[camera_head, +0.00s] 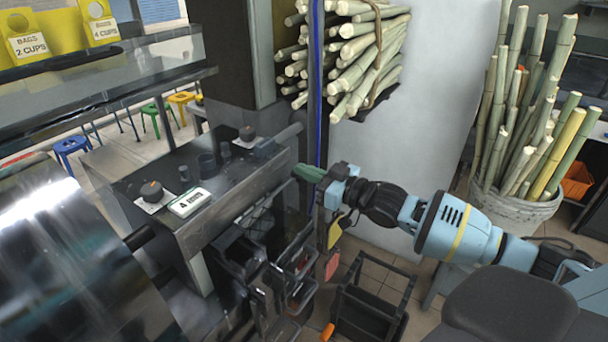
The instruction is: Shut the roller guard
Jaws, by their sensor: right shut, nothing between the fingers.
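A large shiny curved metal cover (75,265) fills the lower left; it may be the roller guard, but I cannot tell for sure, nor whether it is open. No rollers show clearly. My right gripper (305,172) comes in from the right, with its dark green fingers shut and empty. It points left, close by the right end of the dark metal counter (140,165) and well apart from the curved cover. I cannot tell whether the fingertips touch the counter's end. My left gripper is out of view.
A black crate (370,305) stands on the floor. Cane bundles (350,50) hang behind, and a basket (515,210) of cane stands right. A glass shelf (150,60) spans the upper left.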

